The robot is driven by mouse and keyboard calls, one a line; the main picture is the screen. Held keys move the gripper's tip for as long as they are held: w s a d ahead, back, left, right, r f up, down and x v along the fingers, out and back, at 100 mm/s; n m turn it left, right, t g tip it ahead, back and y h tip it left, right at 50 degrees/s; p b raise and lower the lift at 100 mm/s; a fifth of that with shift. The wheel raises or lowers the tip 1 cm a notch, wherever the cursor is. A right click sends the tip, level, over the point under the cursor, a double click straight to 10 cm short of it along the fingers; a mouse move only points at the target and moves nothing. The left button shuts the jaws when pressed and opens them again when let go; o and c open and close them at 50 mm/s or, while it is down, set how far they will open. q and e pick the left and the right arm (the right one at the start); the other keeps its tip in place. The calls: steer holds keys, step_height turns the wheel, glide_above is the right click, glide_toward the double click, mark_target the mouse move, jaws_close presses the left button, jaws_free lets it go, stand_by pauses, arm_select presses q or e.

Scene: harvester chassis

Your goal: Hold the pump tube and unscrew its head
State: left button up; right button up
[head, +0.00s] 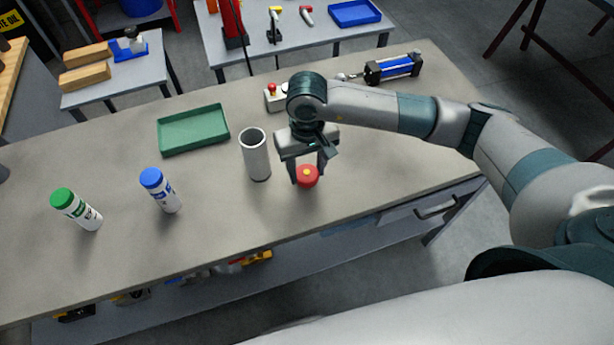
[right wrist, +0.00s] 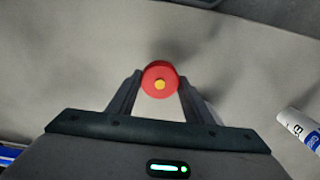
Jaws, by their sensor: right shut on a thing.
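A grey tube (head: 256,155) stands upright on the bench, and its top end is open. My right gripper (head: 307,172) is just right of the tube, pointing down. In the right wrist view the red head (right wrist: 159,79) sits between the fingertips (right wrist: 159,88). The head is apart from the tube; I cannot tell whether it touches the bench. My left gripper is not in view.
A green tray (head: 193,130) lies behind the tube. A blue-capped bottle (head: 160,190) and a green-capped bottle (head: 77,209) stand to the left. A red-button box (head: 275,97) and a blue cylinder unit (head: 393,68) are farther back. The bench right of my gripper is clear.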

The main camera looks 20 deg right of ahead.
mark_target(307, 173)
steer(key=shift+f+p, duration=1.05)
steer(key=shift+f, duration=0.9)
steer(key=shift+f, duration=0.2)
steer(key=o, duration=1.2)
steer(key=shift+r, duration=0.1)
